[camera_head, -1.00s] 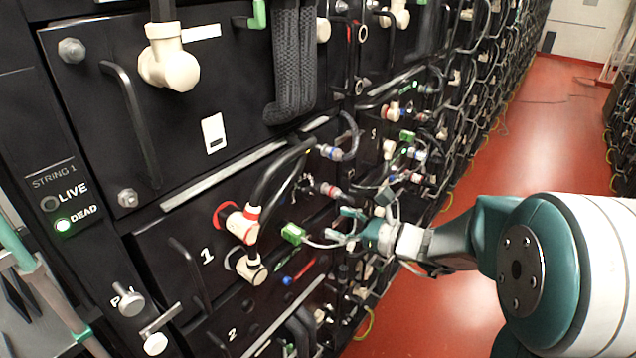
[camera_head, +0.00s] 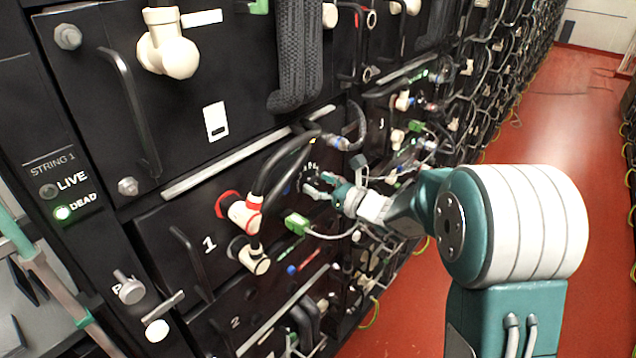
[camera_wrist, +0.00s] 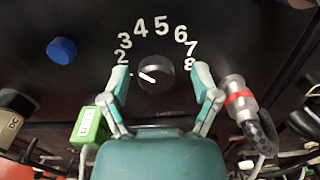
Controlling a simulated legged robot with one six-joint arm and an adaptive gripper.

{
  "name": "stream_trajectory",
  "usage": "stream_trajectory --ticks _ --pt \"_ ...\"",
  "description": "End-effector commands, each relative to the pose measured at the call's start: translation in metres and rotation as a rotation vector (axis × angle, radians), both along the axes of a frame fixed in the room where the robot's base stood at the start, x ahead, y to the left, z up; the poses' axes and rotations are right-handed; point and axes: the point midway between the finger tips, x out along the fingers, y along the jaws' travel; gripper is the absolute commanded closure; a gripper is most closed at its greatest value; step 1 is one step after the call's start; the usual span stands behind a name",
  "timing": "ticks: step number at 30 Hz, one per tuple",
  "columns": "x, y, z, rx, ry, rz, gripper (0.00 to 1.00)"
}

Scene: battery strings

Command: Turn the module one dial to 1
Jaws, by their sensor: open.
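The module one panel (camera_head: 178,252) carries a white "1" at its left side. In the wrist view its black round dial (camera_wrist: 155,73) has a white pointer mark that slants to the left, toward the low-number side. White numbers 2 to 8 arc above the dial; the numeral 1 is not clearly visible, and the left finger covers part of that side. My gripper (camera_wrist: 157,77) is open, with one finger on each side of the dial and a gap on both sides. In the head view my gripper (camera_head: 326,188) is close to the module's face and hides the dial.
A green connector (camera_wrist: 90,125) with a cable is left of my gripper, and a red-banded connector (camera_wrist: 240,103) is right. A blue knob (camera_wrist: 62,50) is upper left. Thick black cables (camera_head: 275,165) arch nearby. The red floor aisle (camera_head: 545,130) is open at right.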

Motion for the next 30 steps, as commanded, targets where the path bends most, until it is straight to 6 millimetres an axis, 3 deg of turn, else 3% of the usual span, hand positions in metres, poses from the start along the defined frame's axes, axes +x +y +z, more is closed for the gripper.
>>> stream_trajectory --ticks 8,9,14,30 --pt "0.0015 0.0026 0.0003 0.000 0.000 0.000 0.21" --pt "0.0016 0.0025 0.0003 0.000 0.000 0.000 0.30" --pt "0.0015 0.0016 0.0005 0.001 -0.001 0.000 1.00" --pt "0.0013 0.0015 0.0008 -0.056 -0.073 -0.001 1.00"
